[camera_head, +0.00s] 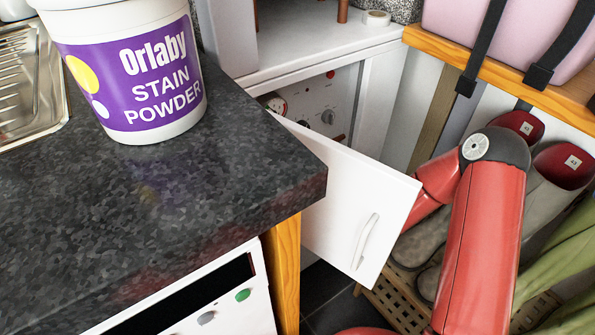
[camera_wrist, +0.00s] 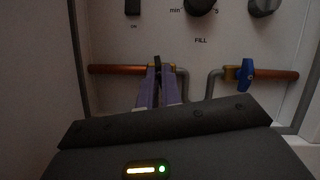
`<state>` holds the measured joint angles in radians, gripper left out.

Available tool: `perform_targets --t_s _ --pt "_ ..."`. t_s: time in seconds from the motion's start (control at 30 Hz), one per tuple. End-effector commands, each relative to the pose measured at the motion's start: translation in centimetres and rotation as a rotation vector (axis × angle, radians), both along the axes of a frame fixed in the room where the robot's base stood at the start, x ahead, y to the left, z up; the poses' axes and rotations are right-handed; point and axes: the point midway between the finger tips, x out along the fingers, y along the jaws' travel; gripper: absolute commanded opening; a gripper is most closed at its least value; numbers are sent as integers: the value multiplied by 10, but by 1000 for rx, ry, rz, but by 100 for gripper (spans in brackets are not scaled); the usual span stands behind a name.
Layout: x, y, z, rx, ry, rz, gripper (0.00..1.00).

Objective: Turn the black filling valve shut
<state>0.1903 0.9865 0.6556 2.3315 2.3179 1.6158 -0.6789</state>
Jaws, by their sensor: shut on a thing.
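The black filling valve (camera_wrist: 158,62) is in the wrist view, on the left copper pipe under the word FILL. Only a small dark part of its handle shows between my fingertips; it looks upright, across the pipe, but most of it is hidden. My gripper (camera_wrist: 158,76) has its two purple-grey fingers close together and shut on the black valve. In the head view my gripper and the valve are hidden behind the white cupboard door.
A blue valve (camera_wrist: 245,73) sits on the right pipe, close to my gripper. Black knobs (camera_wrist: 200,6) are above. The open white door (camera_head: 350,205) stands beside my red arm (camera_head: 482,240). A stain powder tub (camera_head: 135,75) stands on the dark worktop (camera_head: 200,190). Boots (camera_head: 565,165) are at right.

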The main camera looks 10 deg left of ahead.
Motion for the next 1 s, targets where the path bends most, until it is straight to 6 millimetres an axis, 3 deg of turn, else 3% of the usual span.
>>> perform_targets --t_s 0.8,0.83,1.0 --pt "-1 0 -2 72 90 -1 0" --pt "-1 0 -2 71 90 0 10" --pt "-1 0 -1 71 88 0 28"
